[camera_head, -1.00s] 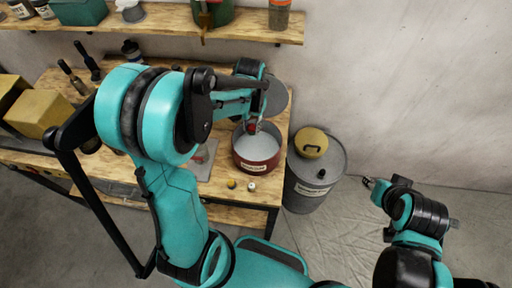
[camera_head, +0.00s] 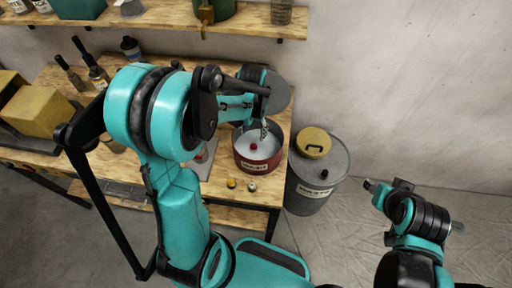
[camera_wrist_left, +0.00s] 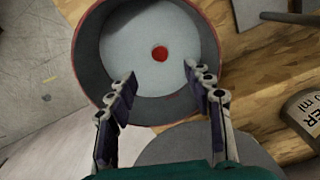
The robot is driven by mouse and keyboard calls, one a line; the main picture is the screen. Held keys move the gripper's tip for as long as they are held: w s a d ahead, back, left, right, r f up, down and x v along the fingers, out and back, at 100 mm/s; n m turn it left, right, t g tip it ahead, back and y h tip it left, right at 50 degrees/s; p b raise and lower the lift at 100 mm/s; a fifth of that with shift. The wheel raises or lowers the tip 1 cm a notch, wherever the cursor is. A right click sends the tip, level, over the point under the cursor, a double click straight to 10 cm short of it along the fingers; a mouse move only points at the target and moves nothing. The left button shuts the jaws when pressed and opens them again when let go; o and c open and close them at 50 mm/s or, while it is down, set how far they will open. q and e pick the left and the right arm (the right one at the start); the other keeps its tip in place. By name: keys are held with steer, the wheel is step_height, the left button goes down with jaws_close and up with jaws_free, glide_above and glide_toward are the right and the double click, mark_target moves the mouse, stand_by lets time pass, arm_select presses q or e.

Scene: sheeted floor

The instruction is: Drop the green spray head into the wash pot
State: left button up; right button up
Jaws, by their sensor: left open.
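The wash pot (camera_head: 245,164) is a round dark-red pot with a label and a pale grey inside. It stands on the right end of the wooden bench, and its rim (camera_wrist_left: 216,45) shows in the left wrist view. A small red round piece (camera_head: 253,147) lies inside it, also seen in the left wrist view (camera_wrist_left: 159,54). I see no green spray head. My left gripper (camera_head: 265,130) is over the pot, its fingers (camera_wrist_left: 159,76) apart and empty. My right gripper (camera_head: 385,186) is far to the right, away from the bench; its jaw state is unclear.
A grey drum (camera_head: 307,193) with a yellow lidded item (camera_head: 314,140) stands right of the bench. Small yellow (camera_head: 231,183) and white (camera_head: 252,187) pieces lie before the pot. Dark bottles (camera_head: 97,73) and yellow boxes (camera_head: 40,107) stand at left.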

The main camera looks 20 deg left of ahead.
arm_select(q)
steer(key=shift+r, duration=0.1)
step_height(320, 180, up, 12)
stand_by(0.4)
stand_by(0.4)
